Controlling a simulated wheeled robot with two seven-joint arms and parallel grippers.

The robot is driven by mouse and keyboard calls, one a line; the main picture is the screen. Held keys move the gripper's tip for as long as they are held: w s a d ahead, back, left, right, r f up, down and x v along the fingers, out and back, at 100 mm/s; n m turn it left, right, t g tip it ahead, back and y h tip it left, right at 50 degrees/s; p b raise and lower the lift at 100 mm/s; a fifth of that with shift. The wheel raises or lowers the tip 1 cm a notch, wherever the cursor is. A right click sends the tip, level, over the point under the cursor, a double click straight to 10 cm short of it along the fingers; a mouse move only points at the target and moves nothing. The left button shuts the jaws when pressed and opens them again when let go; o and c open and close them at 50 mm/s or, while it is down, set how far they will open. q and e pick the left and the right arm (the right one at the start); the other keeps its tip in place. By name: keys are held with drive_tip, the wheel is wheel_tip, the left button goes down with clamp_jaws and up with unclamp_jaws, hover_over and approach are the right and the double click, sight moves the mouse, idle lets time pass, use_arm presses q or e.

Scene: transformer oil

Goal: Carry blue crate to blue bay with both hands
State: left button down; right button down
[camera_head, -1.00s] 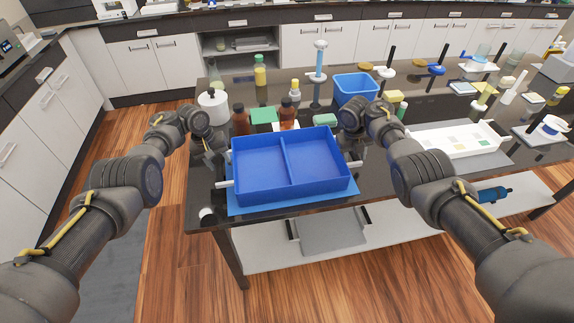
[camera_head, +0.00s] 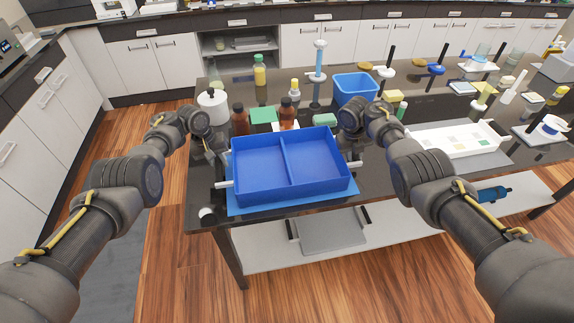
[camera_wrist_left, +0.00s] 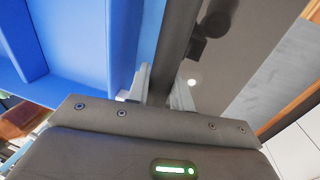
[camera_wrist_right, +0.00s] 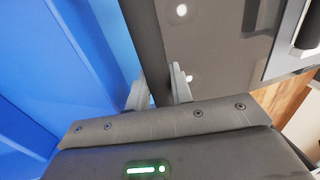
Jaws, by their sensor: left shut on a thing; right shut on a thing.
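The blue crate (camera_head: 290,192) is an open, shallow box with one divider, and both compartments look empty. It is level over the blue mat (camera_head: 300,205) at the near table edge. I cannot tell whether it touches the mat. My left gripper (camera_head: 219,166) is at its left side, shut on the dark handle bar, which shows between the fingers in the left wrist view (camera_wrist_left: 160,88). My right gripper (camera_head: 354,152) is at its right side, shut on the other bar, seen in the right wrist view (camera_wrist_right: 158,92). My wrists partly hide the grips in the head view.
Brown bottles (camera_head: 240,119) and a green pad (camera_head: 264,115) stand just behind the crate. A smaller blue bin (camera_head: 355,88) is behind it to the right. A white tray (camera_head: 455,140) lies to the right, and a white jar (camera_head: 212,107) stands back left.

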use_arm(q)
drive_tip(key=shift+r, duration=0.15)
use_arm(e)
drive_tip(key=shift+r, duration=0.15)
